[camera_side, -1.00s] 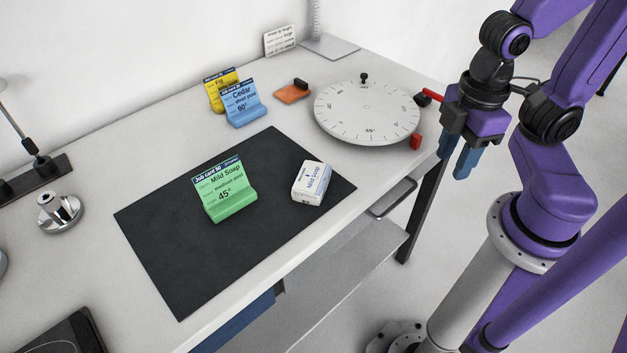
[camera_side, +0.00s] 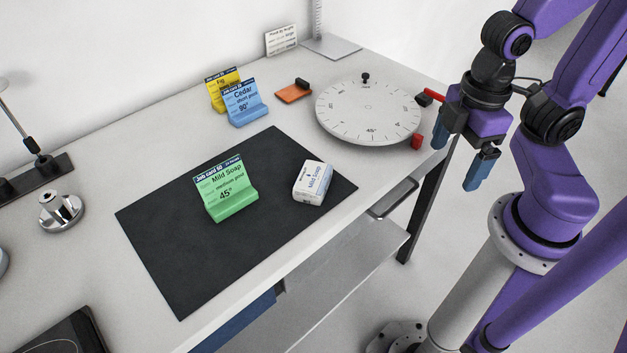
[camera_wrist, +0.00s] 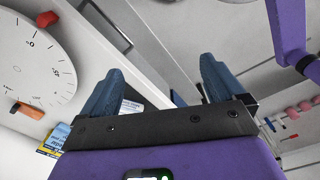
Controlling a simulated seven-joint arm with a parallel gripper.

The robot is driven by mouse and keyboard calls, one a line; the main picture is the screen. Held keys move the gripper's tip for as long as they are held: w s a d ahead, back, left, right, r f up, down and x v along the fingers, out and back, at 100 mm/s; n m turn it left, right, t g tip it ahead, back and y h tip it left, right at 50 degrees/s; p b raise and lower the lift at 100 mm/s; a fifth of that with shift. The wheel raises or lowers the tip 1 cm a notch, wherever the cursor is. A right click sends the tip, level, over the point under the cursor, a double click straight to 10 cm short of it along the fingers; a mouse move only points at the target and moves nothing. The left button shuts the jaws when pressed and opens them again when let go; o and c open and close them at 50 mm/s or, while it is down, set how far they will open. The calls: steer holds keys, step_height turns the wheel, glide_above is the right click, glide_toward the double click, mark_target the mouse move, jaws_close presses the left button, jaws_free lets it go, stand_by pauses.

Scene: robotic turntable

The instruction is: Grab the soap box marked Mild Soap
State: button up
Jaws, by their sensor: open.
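The white soap box (camera_side: 313,182) with blue print, marked Mild Soap, lies on the right part of the dark mat (camera_side: 180,270) in the side view. My gripper (camera_side: 461,153) is open and empty, off the right edge of the table and well apart from the box. In the wrist view my gripper's two blue fingers (camera_wrist: 158,85) are spread wide. A small white printed thing shows beside the left finger there; I cannot tell if it is the soap box.
A green Mild Soap job card (camera_side: 228,190) stands left of the box. The round dial turntable (camera_side: 368,115) with red and black parts is behind it. Blue (camera_side: 243,103) and yellow cards and an orange block (camera_side: 293,94) stand farther back. The mat's front is clear.

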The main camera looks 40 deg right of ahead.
steer(key=w+a+n+h, duration=0.3)
steer(key=w+a+h, duration=0.1)
steer(key=w+a, duration=0.2)
steer(key=n+t+h, duration=0.7)
steer(key=n+h, duration=0.1)
glide_toward(308, 189)
steer(key=x, duration=1.1)
steer(key=shift+w+d+f, duration=0.15)
steer(key=shift+d, duration=0.2)
steer(key=c, duration=1.1)
